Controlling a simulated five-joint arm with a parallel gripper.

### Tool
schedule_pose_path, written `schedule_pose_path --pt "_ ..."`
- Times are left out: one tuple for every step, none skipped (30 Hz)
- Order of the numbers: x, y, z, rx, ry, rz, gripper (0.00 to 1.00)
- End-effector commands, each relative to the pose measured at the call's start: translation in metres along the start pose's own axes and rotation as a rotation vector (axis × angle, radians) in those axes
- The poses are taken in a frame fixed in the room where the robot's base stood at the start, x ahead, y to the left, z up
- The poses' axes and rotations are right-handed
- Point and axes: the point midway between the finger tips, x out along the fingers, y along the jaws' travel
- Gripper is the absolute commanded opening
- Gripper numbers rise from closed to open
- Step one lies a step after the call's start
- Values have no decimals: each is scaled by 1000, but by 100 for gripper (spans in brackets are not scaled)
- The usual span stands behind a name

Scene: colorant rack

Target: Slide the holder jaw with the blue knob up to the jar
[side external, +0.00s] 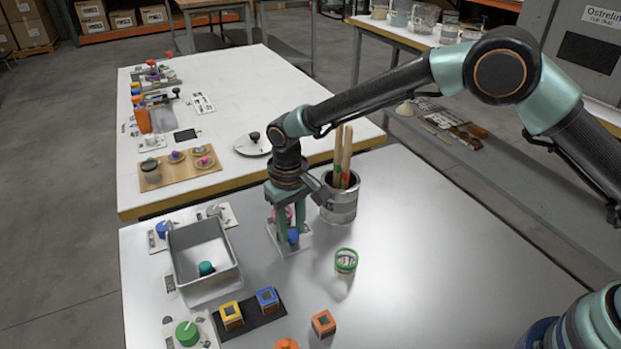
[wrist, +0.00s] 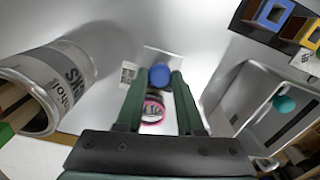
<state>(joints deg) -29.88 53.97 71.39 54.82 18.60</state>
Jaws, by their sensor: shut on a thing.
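The blue knob (side external: 293,236) of the holder jaw sits above a pale base plate (side external: 301,244) on the grey table. My gripper (side external: 286,228) reaches down over the holder and is shut on the knob. In the wrist view, the blue knob (wrist: 160,75) lies between the fingertips (wrist: 159,82). A jar with a pink rim (wrist: 152,109) shows between the fingers, close to the knob; it also shows partly behind the fingers in the side view (side external: 281,213). The fingers hide much of the holder, so I cannot tell whether the jaw touches the jar.
A metal can with wooden sticks (side external: 340,205) stands close behind right of my gripper. A grey bin (side external: 187,289) stands to the left. A green-rimmed jar (side external: 346,261) and an orange block (side external: 323,324) stand nearer the front. The table's right side is clear.

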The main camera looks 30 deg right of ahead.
Motion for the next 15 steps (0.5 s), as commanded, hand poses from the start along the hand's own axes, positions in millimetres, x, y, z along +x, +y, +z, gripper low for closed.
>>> schedule_pose_path --pt "-2 1 -2 3 5 -2 0" --pt "-2 1 -2 3 6 -2 0" --pt "-2 1 -2 3 6 -2 44" --pt "-2 1 -2 3 6 -2 56" --pt "-2 1 -2 3 6 -2 67" --pt "-1 1 -2 3 5 -2 67" --pt "-1 1 -2 2 5 -2 67" --pt "-1 1 -2 2 5 -2 67" --pt "-1 1 -1 2 5 -2 67" --pt "-1 1 -1 2 4 -1 67" --pt "-1 1 -1 2 4 -1 67" --pt "-1 0 -1 2 4 -1 67" --pt "-1 0 -1 1 4 -1 67" --pt "-1 0 -1 1 4 -1 67" --pt "-2 0 -1 1 4 -1 67"
